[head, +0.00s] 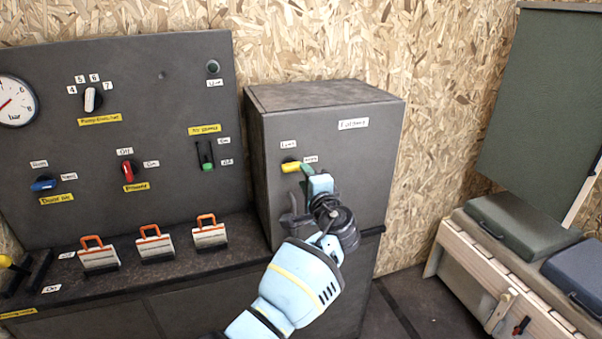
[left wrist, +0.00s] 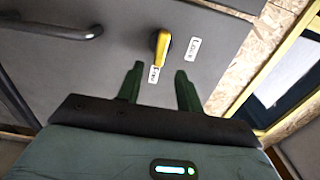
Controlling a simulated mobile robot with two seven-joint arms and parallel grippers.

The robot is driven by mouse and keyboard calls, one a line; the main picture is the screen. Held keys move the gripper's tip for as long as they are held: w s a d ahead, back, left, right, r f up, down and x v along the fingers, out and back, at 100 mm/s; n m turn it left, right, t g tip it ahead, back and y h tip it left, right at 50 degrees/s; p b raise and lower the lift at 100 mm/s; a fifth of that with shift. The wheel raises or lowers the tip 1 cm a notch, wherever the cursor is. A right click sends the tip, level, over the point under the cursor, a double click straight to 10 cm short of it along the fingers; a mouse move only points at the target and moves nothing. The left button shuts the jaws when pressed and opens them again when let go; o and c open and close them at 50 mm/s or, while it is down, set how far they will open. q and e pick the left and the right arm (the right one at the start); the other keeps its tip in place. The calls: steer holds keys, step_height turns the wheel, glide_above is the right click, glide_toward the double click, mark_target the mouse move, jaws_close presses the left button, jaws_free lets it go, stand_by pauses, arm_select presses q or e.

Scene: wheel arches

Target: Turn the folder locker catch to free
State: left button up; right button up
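The grey folder locker (head: 270,190) stands right of the panel. Its yellow catch (head: 291,167) is on the front, with a Lock label (head: 288,144) above and a Free label (head: 311,159) to the right. In the left wrist view the catch (left wrist: 162,46) has its narrow end toward the Free label (left wrist: 153,74); the Lock label (left wrist: 194,48) lies to the side. My left gripper (head: 307,172) is in front of the door, just right of the catch. Its fingers (left wrist: 160,70) are open, with the catch just beyond the tips and apparently not gripped. My right gripper is out of view.
A dark panel (head: 150,80) with a gauge, knobs and switches stands at left. Several orange-handled items (head: 155,244) sit on the ledge below. A door handle (left wrist: 60,32) shows in the left wrist view. A wooden bench with cases (head: 515,222) is at right.

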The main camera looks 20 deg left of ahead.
arm_select(q)
steer(key=v, duration=0.3)
steer(key=shift+s, duration=0.1)
steer(key=s+a+f+n+g+h, duration=0.1)
steer(key=s+f+h, duration=0.1)
steer(key=s+f, duration=0.6)
steer(key=s+a+f+g+h, duration=0.1)
steer(key=s+f+g+h, duration=0.2)
steer(key=f, duration=0.9)
steer(key=s+a+f+n+h, duration=0.1)
steer(key=s+f+h, duration=0.1)
steer(key=s+f, duration=0.7)
steer(key=s+a+f+n+g+h, duration=0.1)
steer(key=s+f+n+h, duration=0.1)
steer(key=s, duration=1.2)
steer(key=s+a+f+n+g+h, duration=0.1)
steer(key=s+f+n+h, duration=0.2)
steer(key=s, duration=1.1)
step_height(320, 180, down, 4)
steer(key=shift+s+r+n, duration=0.15)
steer(key=shift+s+n, duration=0.15)
steer(key=shift+n, duration=0.9)
